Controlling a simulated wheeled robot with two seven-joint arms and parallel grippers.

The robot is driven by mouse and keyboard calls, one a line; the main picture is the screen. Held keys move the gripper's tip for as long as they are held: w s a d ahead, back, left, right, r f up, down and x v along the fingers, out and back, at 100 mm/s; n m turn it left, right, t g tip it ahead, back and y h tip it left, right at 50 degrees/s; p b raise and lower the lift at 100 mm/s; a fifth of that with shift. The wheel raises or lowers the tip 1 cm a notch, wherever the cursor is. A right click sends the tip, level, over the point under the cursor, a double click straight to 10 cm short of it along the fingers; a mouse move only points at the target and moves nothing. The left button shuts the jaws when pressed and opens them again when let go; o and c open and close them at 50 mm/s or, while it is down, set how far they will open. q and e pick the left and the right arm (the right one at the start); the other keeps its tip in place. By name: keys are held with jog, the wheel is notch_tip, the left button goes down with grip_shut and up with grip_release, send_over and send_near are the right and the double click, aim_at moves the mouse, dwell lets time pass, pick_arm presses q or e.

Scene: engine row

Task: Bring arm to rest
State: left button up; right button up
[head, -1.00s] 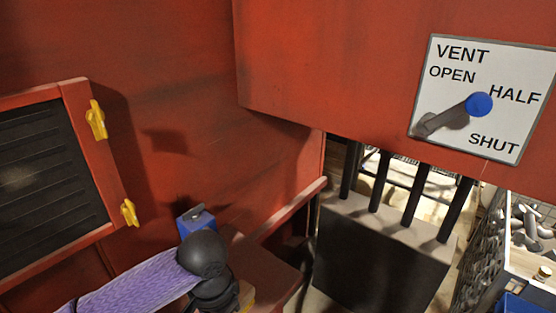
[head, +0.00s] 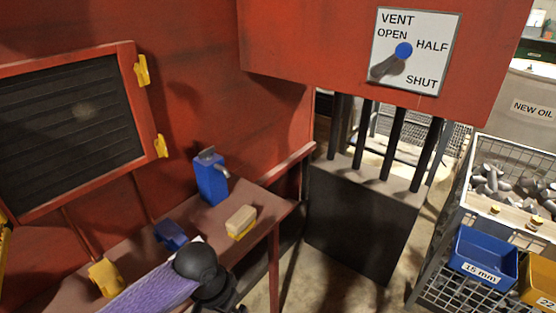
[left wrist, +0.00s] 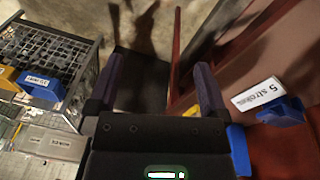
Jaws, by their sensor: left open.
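My left arm, in a purple sleeve with a dark wrist joint, comes in from the lower left in the head view, low in front of the red bench (head: 262,222). Its gripper is mostly cut off by the bottom edge there. In the left wrist view my left gripper (left wrist: 154,90) is open, with its two dark fingers wide apart and nothing between them. The wrist view looks past the fingers at the floor and a dark block. My right arm is in neither view.
The bench holds a blue dispenser (head: 210,180), a pale block on a yellow base (head: 241,221) and blue and yellow items. A vent sign (head: 415,50) with a blue-knobbed lever hangs above. A wire rack (head: 510,165) with bins stands right. A louvred panel (head: 75,130) is left.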

pick_arm(q)
jog(key=s+a+f+n, duration=0.1)
jog(key=s+a+f, duration=0.1)
jog(key=s+f, duration=0.35)
jog(key=s+a+f+n+t, duration=0.1)
jog(key=s+a+f, duration=0.1)
jog(key=f, duration=0.7)
jog(key=s+a+f+n, duration=0.1)
jog(key=s+a+f, duration=0.1)
jog(key=s+f, duration=0.35)
jog(key=s+a+f+y, duration=0.1)
jog(key=s+f, duration=0.3)
jog(key=s, duration=0.7)
jog(key=s+a+f+g, duration=0.1)
jog(key=s+f, duration=0.3)
jog(key=s, duration=0.7)
jog(key=shift+s+f+m+y, duration=0.15)
jog(key=shift+s+m+y, duration=0.1)
jog(key=shift+m+y, duration=0.15)
jog(key=shift+w+a, duration=0.1)
